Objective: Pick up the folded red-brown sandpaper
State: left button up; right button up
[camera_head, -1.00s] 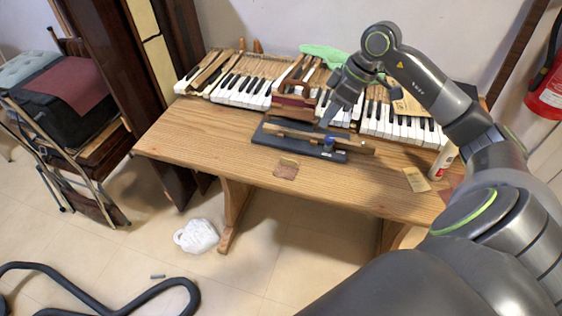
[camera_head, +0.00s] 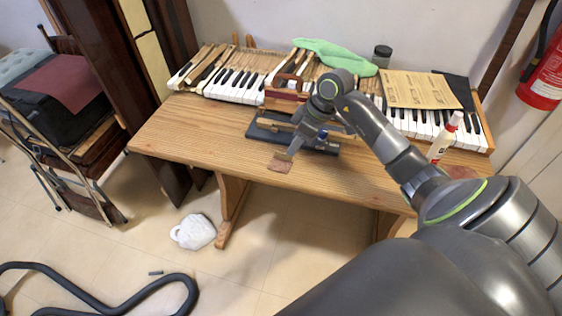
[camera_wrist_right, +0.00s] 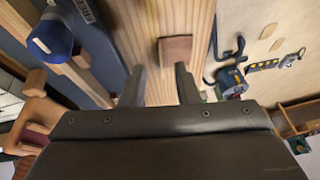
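The folded red-brown sandpaper (camera_head: 280,164) lies flat near the front edge of the wooden table (camera_head: 200,135). My right gripper (camera_head: 291,154) is just behind and above it, pointing down. In the right wrist view, the sandpaper (camera_wrist_right: 175,50) lies ahead of the two fingertips (camera_wrist_right: 161,75), slightly right of the middle between them. The fingers are apart with nothing between them, and the gripper does not hold the sandpaper. My left gripper is not in view.
A dark jig (camera_head: 262,132) with a blue knob (camera_head: 322,134) sits close behind the sandpaper. Piano keys (camera_head: 235,86) line the back, with a green cloth (camera_head: 335,52). A glue bottle (camera_head: 444,140) stands at right. The table's left front is bare.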

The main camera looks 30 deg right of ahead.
aim_at(288, 160)
jog(key=shift+x, duration=1.95)
jog(key=shift+w+a+r, duration=0.1)
jog(key=shift+w+a, duration=0.05)
jog(key=shift+c, duration=0.5)
grip_shut()
